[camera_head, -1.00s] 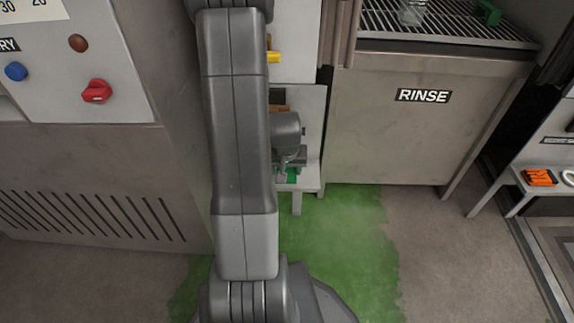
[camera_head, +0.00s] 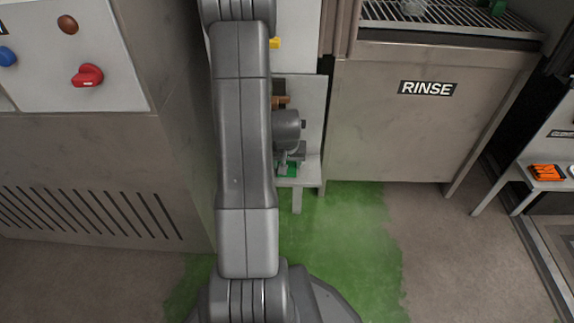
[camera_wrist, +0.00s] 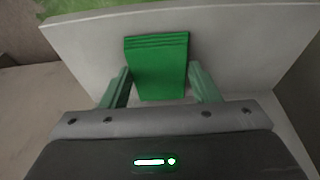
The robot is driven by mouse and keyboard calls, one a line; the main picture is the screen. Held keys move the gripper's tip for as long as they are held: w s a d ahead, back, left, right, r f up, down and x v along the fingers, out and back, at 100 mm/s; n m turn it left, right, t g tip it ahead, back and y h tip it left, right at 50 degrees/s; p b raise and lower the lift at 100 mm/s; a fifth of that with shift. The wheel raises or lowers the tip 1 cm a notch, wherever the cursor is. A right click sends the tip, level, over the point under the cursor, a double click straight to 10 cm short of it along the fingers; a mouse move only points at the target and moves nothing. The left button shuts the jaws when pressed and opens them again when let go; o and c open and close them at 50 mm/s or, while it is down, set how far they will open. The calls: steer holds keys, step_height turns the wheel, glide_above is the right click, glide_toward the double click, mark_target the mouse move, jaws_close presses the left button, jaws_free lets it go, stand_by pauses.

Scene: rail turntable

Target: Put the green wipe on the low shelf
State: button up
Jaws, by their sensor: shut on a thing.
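The green wipe (camera_wrist: 158,65) is a folded, flat green block. In the wrist view it sits between the two fingers of my gripper (camera_wrist: 160,84), which is shut on it. The low shelf (camera_wrist: 235,45) is the pale grey surface around and under the wipe. In the head view, the wipe (camera_head: 287,169) shows as a small green patch below my gripper (camera_head: 291,160), at the small grey shelf (camera_head: 308,174). My arm hides the shelf's left part. I cannot tell whether the wipe touches the shelf or is just above it.
A steel unit marked RINSE (camera_head: 400,130) stands right of the shelf. A metal cabinet (camera_head: 165,150) with a red knob (camera_head: 87,76) stands left. Green floor (camera_head: 345,235) lies in front. A side stand (camera_head: 540,184) at far right holds an orange item (camera_head: 547,171).

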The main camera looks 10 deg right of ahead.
steer(key=shift+f, duration=0.15)
steer(key=o, duration=0.9)
steer(key=p+v, duration=0.4)
steer(key=v, duration=0.8)
steer(key=shift+r, duration=0.2)
